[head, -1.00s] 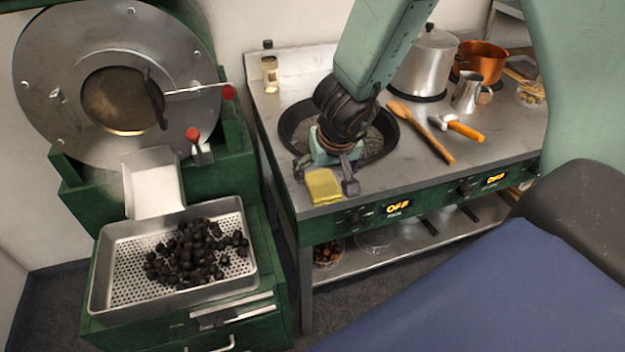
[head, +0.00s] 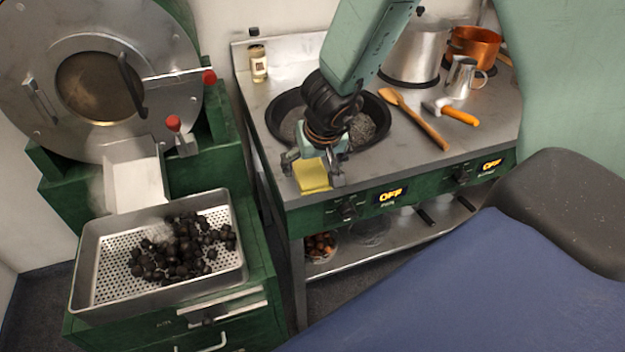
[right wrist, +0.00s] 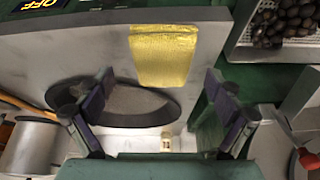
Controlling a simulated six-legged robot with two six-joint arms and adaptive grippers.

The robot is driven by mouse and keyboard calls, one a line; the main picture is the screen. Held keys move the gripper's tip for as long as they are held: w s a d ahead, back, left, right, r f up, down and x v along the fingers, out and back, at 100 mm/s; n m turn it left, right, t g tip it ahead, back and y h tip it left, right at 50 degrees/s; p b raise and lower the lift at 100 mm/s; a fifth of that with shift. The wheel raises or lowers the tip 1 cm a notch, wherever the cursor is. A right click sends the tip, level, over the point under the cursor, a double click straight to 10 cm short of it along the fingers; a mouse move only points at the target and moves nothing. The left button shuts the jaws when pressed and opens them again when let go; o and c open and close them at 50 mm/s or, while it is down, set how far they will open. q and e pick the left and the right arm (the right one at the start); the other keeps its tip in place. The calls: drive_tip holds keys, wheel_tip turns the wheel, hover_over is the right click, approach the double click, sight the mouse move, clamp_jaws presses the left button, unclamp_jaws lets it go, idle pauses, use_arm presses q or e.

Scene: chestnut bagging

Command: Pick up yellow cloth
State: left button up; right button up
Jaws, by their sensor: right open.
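The yellow cloth (head: 312,176) lies at the front edge of the steel counter, partly hanging over it. In the right wrist view the cloth (right wrist: 163,55) shows flat and ahead, between the spread fingers. My right gripper (head: 312,172) is open above the cloth, with one finger on each side of it. In the right wrist view the same gripper (right wrist: 158,112) has nothing between its fingers. I cannot tell whether the fingers touch the counter. My left gripper is not in view.
A perforated tray (head: 92,262) of dark chestnuts stands at left. A small bottle (head: 258,62) stands at the back.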

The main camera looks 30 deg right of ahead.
sight(311, 174)
drive_tip(key=shift+x, duration=0.75)
drive_tip(key=shift+w+a+f+b, duration=0.25)
drive_tip(key=shift+w+f+b, duration=0.1)
drive_tip(key=shift+d, duration=0.25)
drive_tip(key=shift+s+r, duration=0.1)
drive_tip(key=shift+s, duration=0.1)
drive_tip(key=shift+a, duration=0.2)
drive_tip(key=shift+w+d+f, duration=0.15)
drive_tip(key=shift+w+f, duration=0.05)
drive_tip(key=shift+f, duration=0.15)
drive_tip(key=shift+s, duration=0.1)
drive_tip(key=shift+r, duration=0.1)
